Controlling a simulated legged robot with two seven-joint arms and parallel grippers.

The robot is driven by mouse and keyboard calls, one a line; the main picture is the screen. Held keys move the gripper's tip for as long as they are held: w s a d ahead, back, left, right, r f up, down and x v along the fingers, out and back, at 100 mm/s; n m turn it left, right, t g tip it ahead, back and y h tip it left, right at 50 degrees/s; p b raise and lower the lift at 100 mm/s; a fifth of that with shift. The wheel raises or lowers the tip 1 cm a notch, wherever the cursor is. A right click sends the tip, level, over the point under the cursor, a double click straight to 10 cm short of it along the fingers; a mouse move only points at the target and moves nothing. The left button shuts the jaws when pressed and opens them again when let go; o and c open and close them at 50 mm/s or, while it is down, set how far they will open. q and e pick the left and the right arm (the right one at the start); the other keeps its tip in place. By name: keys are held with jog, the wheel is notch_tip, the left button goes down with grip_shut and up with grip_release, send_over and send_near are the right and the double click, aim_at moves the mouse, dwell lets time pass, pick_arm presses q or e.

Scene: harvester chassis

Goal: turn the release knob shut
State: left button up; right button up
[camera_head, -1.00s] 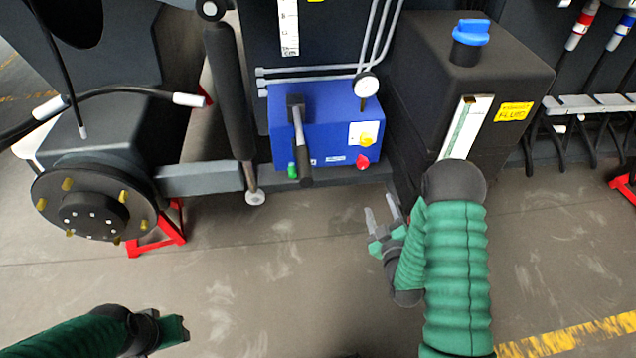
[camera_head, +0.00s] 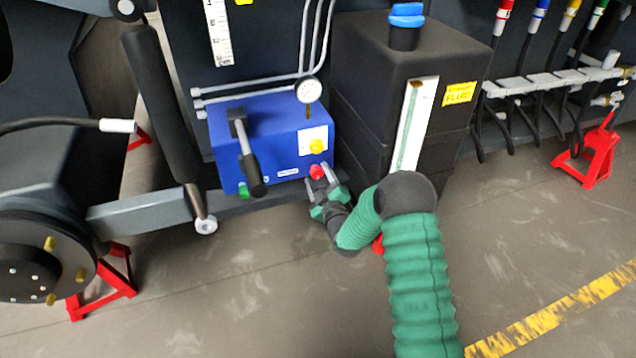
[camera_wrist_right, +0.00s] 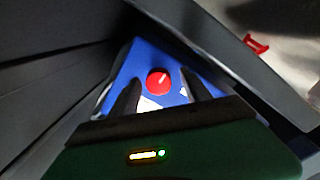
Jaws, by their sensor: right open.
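The red knob (camera_head: 317,171) sits low on the right of the front face of the blue pump box (camera_head: 270,140); it is most likely the release knob. A yellow knob (camera_head: 317,146) is just above it on a white label. My right gripper (camera_head: 319,172) is open, its fingertips close to the red knob in the head view. In the right wrist view the red knob (camera_wrist_right: 158,82) with a pale mark on it shows between the two dark open fingers (camera_wrist_right: 158,95). I cannot tell whether they touch it. My left gripper is not in view.
A black lever (camera_head: 247,155) and a green knob (camera_head: 243,189) are on the box's left. A pressure gauge (camera_head: 308,90) stands above. A black fluid tank (camera_head: 450,70) stands right of the box. A grey beam (camera_head: 140,213) runs at the lower left. The floor in front is open.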

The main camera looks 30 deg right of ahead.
jog(key=shift+w+d, duration=0.15)
jog(key=shift+w, duration=0.1)
grip_shut()
dwell(0.4)
